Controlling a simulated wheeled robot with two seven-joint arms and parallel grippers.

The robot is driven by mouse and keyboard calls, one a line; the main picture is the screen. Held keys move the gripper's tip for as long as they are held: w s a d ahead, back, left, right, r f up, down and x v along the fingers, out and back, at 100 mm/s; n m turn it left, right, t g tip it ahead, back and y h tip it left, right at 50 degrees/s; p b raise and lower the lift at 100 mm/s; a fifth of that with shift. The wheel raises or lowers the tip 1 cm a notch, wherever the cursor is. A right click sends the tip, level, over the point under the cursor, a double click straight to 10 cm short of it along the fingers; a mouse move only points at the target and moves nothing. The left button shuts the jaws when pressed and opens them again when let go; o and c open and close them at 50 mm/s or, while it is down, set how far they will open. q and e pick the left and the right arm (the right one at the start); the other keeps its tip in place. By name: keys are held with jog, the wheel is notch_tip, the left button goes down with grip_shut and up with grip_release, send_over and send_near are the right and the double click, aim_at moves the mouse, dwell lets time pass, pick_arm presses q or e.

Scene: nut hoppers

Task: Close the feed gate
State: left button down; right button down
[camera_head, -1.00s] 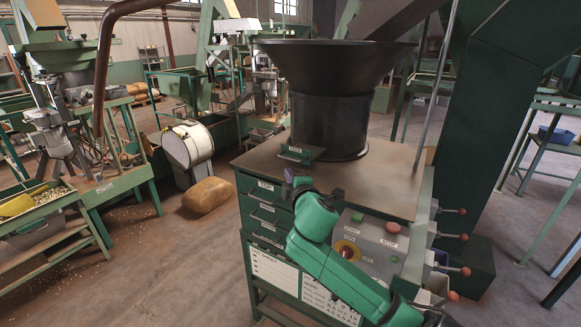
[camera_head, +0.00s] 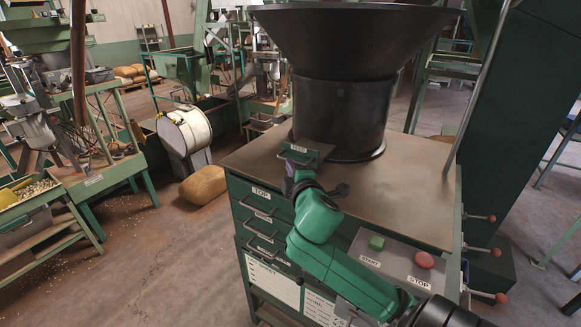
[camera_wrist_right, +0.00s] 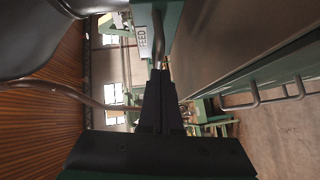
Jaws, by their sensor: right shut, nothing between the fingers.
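The feed gate (camera_head: 308,153) is a small dark green slide with a white FEED label and a bar handle. It sticks out from the front foot of the black hopper (camera_head: 345,112), over the front edge of the cabinet top. My right gripper (camera_head: 288,172) is at the gate's front, shut and empty. In the right wrist view, the shut fingertips (camera_wrist_right: 160,72) point at the handle (camera_wrist_right: 158,40), beside the FEED label (camera_wrist_right: 142,44). They look very close to the handle; I cannot tell whether they touch. My left gripper is out of view.
The green cabinet (camera_head: 420,205) has labelled drawers with bar handles below the gate. A control box with a green START button (camera_head: 376,242) and red STOP button (camera_head: 424,260) lies close to my right arm. Red-knobbed levers (camera_head: 480,217) stick out at right.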

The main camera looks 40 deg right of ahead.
aim_at(306, 153)
jog(key=shift+a+r, duration=0.25)
jog(key=shift+a, duration=0.1)
jog(key=d, duration=0.2)
jog(key=w+d+p, duration=0.1)
jog(key=d, duration=0.2)
jog(key=w+d, duration=0.1)
jog(key=d, duration=0.2)
jog(key=shift+w, duration=0.2)
jog(key=shift+d, duration=0.1)
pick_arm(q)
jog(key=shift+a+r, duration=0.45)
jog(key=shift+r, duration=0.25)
